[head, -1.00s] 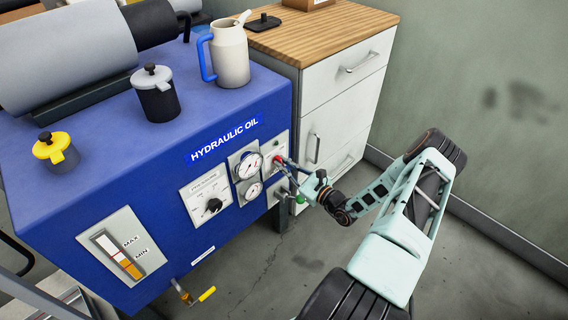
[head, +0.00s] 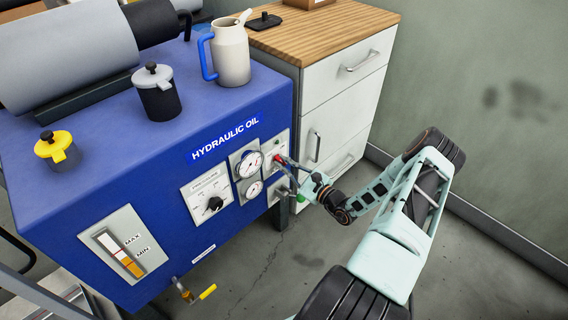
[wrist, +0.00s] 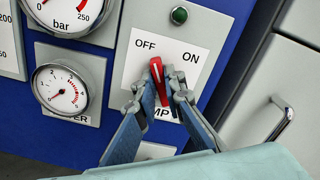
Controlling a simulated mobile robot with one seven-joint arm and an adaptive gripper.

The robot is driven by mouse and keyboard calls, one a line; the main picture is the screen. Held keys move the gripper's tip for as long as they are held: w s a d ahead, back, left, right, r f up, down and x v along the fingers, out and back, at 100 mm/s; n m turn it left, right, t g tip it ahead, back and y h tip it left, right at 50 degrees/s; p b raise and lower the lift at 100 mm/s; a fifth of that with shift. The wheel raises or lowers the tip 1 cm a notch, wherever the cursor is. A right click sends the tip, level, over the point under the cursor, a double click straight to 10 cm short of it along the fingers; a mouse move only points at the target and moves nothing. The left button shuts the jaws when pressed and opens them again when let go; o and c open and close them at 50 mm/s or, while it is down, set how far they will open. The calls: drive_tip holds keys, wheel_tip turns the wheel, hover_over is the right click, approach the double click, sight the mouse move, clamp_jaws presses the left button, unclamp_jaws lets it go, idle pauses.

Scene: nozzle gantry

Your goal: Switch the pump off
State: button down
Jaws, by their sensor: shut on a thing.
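The pump switch is a red lever (wrist: 158,82) on a white plate (wrist: 126,60) marked OFF at the left and ON at the right. The lever leans toward the OFF mark. My gripper (wrist: 164,92) is shut on the lever, with a finger on either side of it. The fingers hide part of the PUMP label and the lever's lower sides. A dark green lamp (wrist: 179,15) sits above the labels; I cannot tell whether it is lit. In the head view my gripper (head: 288,163) reaches the red lever at the right end of the blue unit (head: 120,165).
Gauges (head: 249,163) and a pressure knob (head: 213,204) sit left of the switch. A white drawer cabinet (head: 340,95) stands close at the right. A jug (head: 232,58) stands on the unit. The floor (head: 255,290) in front is clear.

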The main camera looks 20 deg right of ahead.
drive_tip(key=c, duration=2)
unclamp_jaws()
drive_tip(key=shift+s, duration=0.1)
drive_tip(key=v, duration=1.1)
drive_tip(key=shift+s+d, duration=0.15)
drive_tip(key=shift+s, duration=0.25)
